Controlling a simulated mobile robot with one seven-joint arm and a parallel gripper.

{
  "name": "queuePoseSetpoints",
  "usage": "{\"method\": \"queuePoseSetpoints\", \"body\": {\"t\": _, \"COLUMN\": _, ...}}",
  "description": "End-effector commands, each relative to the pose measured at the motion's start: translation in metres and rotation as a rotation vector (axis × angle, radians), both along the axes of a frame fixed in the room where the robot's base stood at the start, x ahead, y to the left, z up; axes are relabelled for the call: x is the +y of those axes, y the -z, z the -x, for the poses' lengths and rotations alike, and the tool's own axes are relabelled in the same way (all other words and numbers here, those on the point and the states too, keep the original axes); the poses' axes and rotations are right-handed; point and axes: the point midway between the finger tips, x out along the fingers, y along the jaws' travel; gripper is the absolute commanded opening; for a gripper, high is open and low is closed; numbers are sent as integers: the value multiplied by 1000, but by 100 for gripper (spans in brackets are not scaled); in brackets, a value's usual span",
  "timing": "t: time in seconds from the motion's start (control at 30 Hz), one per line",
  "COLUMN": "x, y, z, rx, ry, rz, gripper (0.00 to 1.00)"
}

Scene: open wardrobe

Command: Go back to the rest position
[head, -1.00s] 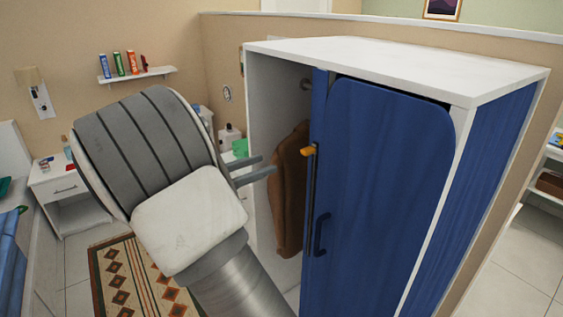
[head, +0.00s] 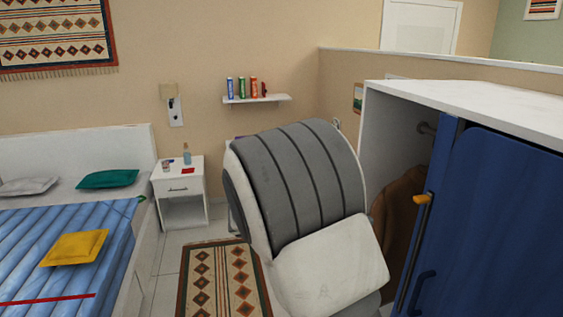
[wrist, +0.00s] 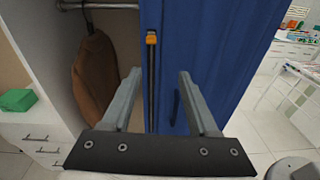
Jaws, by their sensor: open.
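My gripper (wrist: 158,100) is open and empty in the wrist view, its two fingers pointing at the wardrobe front. In the head view my arm's wrist covers the fingers, so they are hidden there. The wardrobe (head: 470,93) has a white frame and a blue door (head: 500,230). Its left side is open. A brown garment (head: 398,215) hangs inside on a hanger; it also shows in the wrist view (wrist: 100,75). An orange piece (wrist: 151,39) sits on the door's edge between the fingers in the picture. I cannot tell how far the fingers are from the door.
A bed (head: 70,245) with pillows stands at the left, beside a white nightstand (head: 182,190). A patterned rug (head: 215,280) lies on the floor. A wall shelf (head: 256,99) holds several small items. A green box (wrist: 17,100) stands left of the wardrobe.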

Motion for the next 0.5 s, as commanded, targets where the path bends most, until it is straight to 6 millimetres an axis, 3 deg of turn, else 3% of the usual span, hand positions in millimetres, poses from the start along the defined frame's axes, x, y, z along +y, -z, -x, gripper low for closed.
{"method": "queuePoseSetpoints", "body": {"t": 0.1, "x": -21, "y": 3, "z": 29, "rx": -88, "ry": 78, "rz": -173, "gripper": 60}}
{"method": "queuePoseSetpoints", "body": {"t": 0.23, "x": -36, "y": 13, "z": 67, "rx": -215, "ry": 182, "rz": -393, "gripper": 60}}
{"method": "queuePoseSetpoints", "body": {"t": 0.5, "x": -30, "y": 28, "z": 137, "rx": -523, "ry": 408, "rz": -806, "gripper": 60}}
